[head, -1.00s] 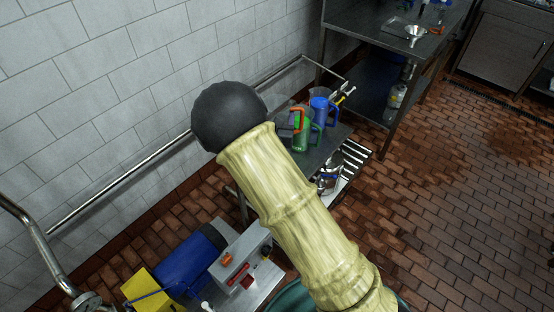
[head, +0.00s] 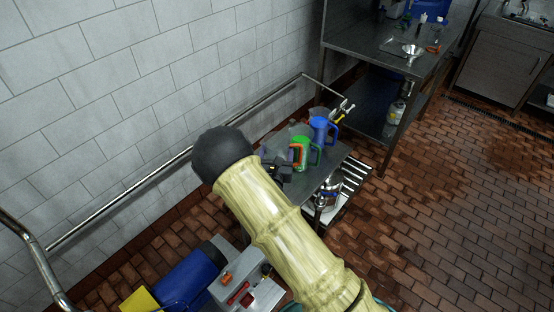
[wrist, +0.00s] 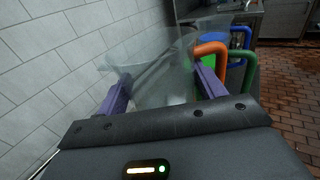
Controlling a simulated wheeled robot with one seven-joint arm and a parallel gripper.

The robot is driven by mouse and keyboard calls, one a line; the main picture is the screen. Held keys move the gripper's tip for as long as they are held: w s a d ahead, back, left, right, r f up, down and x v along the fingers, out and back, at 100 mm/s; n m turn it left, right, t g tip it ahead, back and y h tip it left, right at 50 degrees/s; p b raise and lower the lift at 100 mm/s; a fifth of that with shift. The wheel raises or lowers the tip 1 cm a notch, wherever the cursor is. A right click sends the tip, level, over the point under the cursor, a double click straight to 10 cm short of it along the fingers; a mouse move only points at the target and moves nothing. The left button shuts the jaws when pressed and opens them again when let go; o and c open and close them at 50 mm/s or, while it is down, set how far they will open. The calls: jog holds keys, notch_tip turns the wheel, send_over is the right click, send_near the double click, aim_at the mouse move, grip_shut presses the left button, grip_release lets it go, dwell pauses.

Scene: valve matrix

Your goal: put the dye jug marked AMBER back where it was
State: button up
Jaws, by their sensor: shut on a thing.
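A clear jug (wrist: 160,85) with an orange handle (wrist: 210,48) sits between the two purple fingers of my gripper (wrist: 163,90), which is shut on it. No AMBER mark is readable. In the head view my gripper (head: 277,168) is partly hidden by my arm, and the orange handle (head: 296,155) shows just right of it, over the near part of a grey cart top (head: 325,165). I cannot tell whether the jug touches the cart. A green jug (head: 302,142) stands just beyond, and a blue jug (head: 320,128) farther back.
A wall rail (head: 130,197) runs along the tiled wall left of the cart. A steel table (head: 365,45) stands behind it. A metal pot (head: 329,192) sits on the cart's lower rack. Floor at right is clear.

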jog(key=shift+f+p, duration=0.35)
jog(key=shift+f, duration=1.45)
jog(key=shift+f, duration=0.15)
jog(key=o, duration=1.3)
jog(key=shift+o, duration=0.2)
